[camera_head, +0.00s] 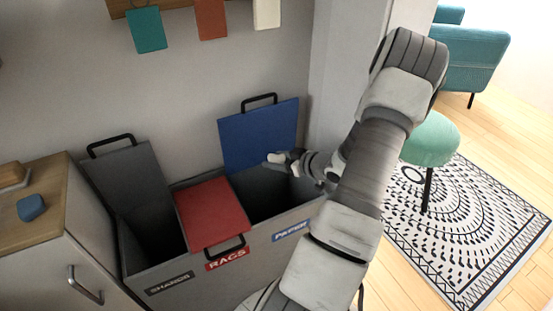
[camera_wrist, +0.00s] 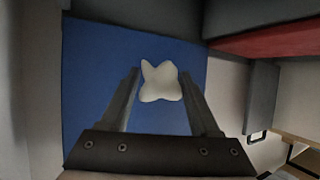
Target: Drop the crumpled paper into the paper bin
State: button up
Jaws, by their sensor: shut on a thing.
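The crumpled paper (camera_wrist: 161,82) is a small white lumpy piece between the two fingertips of my gripper (camera_wrist: 160,76) in the wrist view. My gripper is shut on it. In the head view, my gripper (camera_head: 278,161) is over the opening of the paper bin (camera_head: 285,250), in front of its raised blue lid (camera_head: 260,130). The paper bin is the right compartment of a grey unit, with a blue sign (camera_head: 291,231) on its front. The blue lid also fills the background in the wrist view (camera_wrist: 100,60). The floor of the bin is hidden in shadow.
The middle compartment has a shut red lid (camera_head: 212,212) and a RAGS sign. The left compartment stands open, its grey lid (camera_head: 130,180) raised. A wooden-topped cabinet (camera_head: 45,205) is at the left. A green stool (camera_head: 430,143) stands on a patterned rug (camera_head: 470,225) at the right.

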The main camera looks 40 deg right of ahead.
jog(key=o, duration=1.4)
jog(key=shift+c, duration=0.2)
jog(key=p+v, duration=0.5)
jog(key=v, duration=1.2)
jog(key=shift+s+r, duration=0.15)
jog(key=shift+s, duration=0.1)
